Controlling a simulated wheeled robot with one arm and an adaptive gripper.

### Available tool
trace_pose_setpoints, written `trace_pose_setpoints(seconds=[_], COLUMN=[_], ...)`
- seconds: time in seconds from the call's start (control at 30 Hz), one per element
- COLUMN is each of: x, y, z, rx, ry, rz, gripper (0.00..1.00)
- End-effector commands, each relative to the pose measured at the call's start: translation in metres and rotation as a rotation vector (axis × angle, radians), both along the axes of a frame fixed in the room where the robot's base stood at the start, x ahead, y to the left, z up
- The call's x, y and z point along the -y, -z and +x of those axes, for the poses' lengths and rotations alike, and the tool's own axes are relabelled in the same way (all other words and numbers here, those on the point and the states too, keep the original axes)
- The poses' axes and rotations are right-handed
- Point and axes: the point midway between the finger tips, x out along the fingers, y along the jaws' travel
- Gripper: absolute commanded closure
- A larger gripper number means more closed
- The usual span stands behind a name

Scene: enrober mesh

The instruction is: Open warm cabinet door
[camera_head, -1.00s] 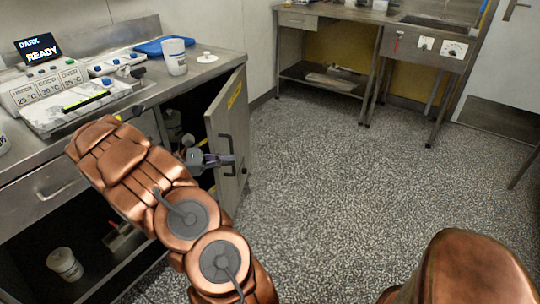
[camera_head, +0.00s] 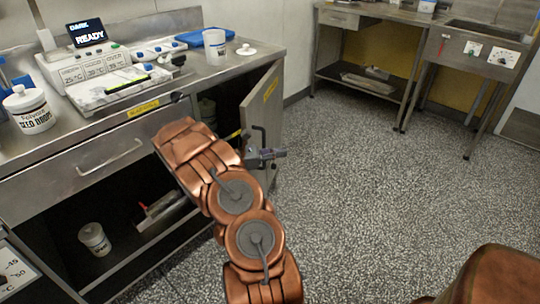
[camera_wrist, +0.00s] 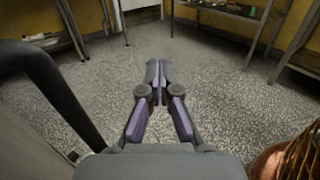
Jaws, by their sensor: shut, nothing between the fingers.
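The steel cabinet door (camera_head: 264,100), with a yellow label, stands part open at the right end of the counter, in the head view. Its dark bar handle (camera_head: 257,131) is on its outer face. My gripper (camera_head: 284,153) is at the handle's height, with its fingers pointing right past the door. In the wrist view my gripper (camera_wrist: 157,68) is shut and empty, its fingertips together over open floor. A dark curved bar (camera_wrist: 45,80), which looks like the handle, is close on the left, beside the fingers and not between them. Contact cannot be told.
The counter (camera_head: 150,112) holds a control panel (camera_head: 95,65), a white cup (camera_head: 214,46) and a labelled white jar (camera_head: 29,110). An open lower shelf below holds a white tub (camera_head: 94,239). A steel table (camera_head: 365,18) stands at the back. The speckled floor (camera_head: 370,190) is clear.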

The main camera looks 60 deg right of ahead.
Motion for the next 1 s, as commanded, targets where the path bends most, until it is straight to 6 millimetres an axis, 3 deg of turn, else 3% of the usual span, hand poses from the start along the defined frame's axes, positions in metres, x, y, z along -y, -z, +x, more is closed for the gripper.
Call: trace_pose_setpoints(seconds=[0.2, 0.43, 1.0], x=[0.025, 0.045, 0.052], y=[0.001, 0.001, 0.000], z=[-0.031, -0.052, -0.059], rx=[-0.005, -0.001, -0.002], ry=[0.005, 0.003, 0.000], rz=[0.001, 0.000, -0.001], gripper=[1.00, 1.00, 1.00])
